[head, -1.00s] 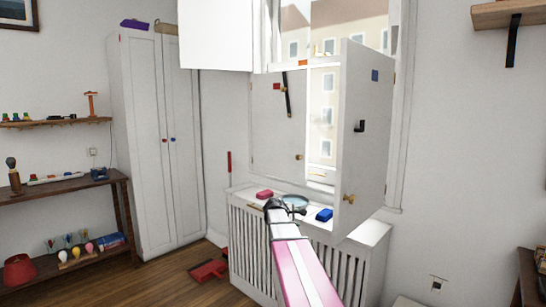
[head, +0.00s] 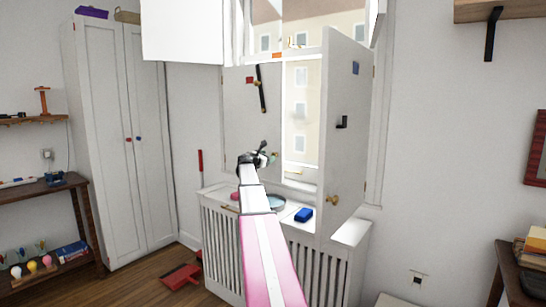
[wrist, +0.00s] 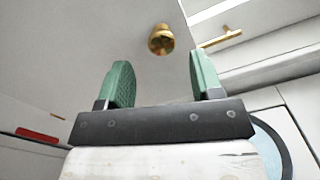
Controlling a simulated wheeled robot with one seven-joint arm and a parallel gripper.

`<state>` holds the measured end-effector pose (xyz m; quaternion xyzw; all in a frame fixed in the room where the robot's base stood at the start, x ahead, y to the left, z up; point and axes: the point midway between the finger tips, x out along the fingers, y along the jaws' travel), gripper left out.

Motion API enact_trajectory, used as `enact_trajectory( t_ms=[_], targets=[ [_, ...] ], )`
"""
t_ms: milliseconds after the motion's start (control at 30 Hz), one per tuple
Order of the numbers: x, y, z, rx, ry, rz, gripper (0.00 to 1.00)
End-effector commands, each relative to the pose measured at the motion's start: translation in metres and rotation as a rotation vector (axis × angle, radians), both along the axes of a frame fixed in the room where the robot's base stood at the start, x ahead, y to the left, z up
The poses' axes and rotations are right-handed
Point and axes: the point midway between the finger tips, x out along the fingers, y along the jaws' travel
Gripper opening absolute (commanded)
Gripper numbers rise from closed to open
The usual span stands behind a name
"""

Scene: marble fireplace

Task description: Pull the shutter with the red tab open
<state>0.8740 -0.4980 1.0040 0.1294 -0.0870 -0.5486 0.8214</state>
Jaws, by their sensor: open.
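The lower left shutter (head: 236,120) is a pale panel with a red tab (head: 250,80) near its top and a black bar beside it. It stands closed or nearly closed in the window. My gripper (head: 264,157) is in front of its right edge and mostly hides its knob. In the wrist view a brass knob (wrist: 160,39) shows just beyond my open green fingers (wrist: 160,78), roughly centred between them. The fingers appear apart from the knob, and nothing is held.
The lower right shutter (head: 345,140), with a blue tab (head: 355,68), stands swung open to the right. Below, the radiator-cover sill holds a blue block (head: 304,215), a reddish block (head: 235,196) and a round dish (head: 276,202). A brass handle (wrist: 221,38) shows right of the knob.

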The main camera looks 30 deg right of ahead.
Motion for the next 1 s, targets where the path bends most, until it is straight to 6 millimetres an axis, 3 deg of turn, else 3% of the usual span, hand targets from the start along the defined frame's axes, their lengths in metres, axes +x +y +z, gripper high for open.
enact_trajectory(
  t_ms=[100,300,667,867,1000],
  targets=[
    [0.011,-0.024,0.0,0.001,-0.001,-0.002,0.6],
    [0.021,-0.05,0.0,0.001,-0.001,-0.001,0.6],
    [0.023,-0.056,0.0,0.002,0.0,-0.001,0.6],
    [0.023,-0.056,0.0,0.002,0.0,-0.001,0.0],
    [0.023,-0.055,0.0,0.002,0.0,-0.002,0.0]
  ],
)
